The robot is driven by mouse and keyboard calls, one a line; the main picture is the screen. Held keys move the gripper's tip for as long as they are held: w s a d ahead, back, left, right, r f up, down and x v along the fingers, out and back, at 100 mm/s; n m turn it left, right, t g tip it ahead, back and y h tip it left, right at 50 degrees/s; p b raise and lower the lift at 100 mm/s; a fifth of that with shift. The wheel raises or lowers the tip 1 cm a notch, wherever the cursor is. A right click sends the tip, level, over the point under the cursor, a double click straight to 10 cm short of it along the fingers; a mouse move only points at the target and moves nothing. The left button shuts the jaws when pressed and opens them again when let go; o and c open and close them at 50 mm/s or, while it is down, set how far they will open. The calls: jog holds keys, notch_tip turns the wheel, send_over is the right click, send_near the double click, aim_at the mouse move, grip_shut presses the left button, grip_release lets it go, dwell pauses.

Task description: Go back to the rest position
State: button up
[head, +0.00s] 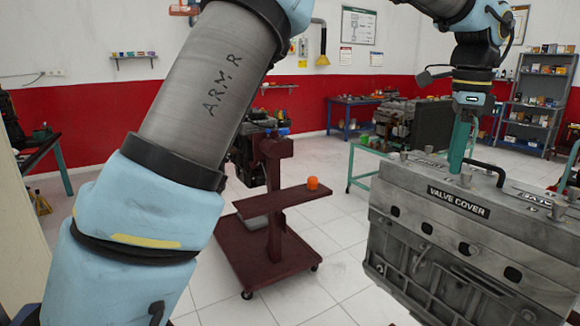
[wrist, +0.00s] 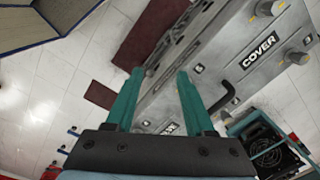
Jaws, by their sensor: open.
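My gripper (head: 461,150) has teal fingers and points down at the top of the grey valve cover (head: 440,180) on the right of the head view. In the wrist view my gripper (wrist: 160,74) is open, with a clear gap between its fingers and nothing held. The valve cover also shows in the wrist view (wrist: 215,50), beyond the fingers. Its black handle (head: 487,167) is just right of my gripper; I cannot tell whether a finger touches the cover.
A dark red wheeled stand (head: 275,200) with an orange object (head: 312,184) on it stands left of the engine. A green-legged table (head: 365,152) is behind. Grey shelves (head: 537,95) stand at the back right. White floor shows between the stand and the engine.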

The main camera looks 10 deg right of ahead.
jog(key=w+a+f+n, duration=0.4)
jog(key=a, duration=0.4)
jog(key=w+a+f+n+b, duration=0.1)
jog(key=w+a+f+n, duration=0.3)
jog(key=a, duration=0.5)
jog(key=w+a+f+n, duration=0.3)
jog(key=w+a+n, duration=0.15)
jog(key=a, duration=0.35)
jog(key=s+a+f+n, duration=0.2)
jog(key=a+f+n, duration=0.1)
jog(key=a, duration=0.5)
jog(key=s+a+f+n+b, duration=0.1)
jog(key=s+a+f+n, duration=0.1)
jog(key=a+n, duration=0.3)
jog(key=s+a+f+n+t, duration=0.1)
jog(key=a+f+n, duration=0.3)
jog(key=a, duration=0.7)
jog(key=shift+s+a, duration=0.2)
jog(key=shift+s, duration=0.45)
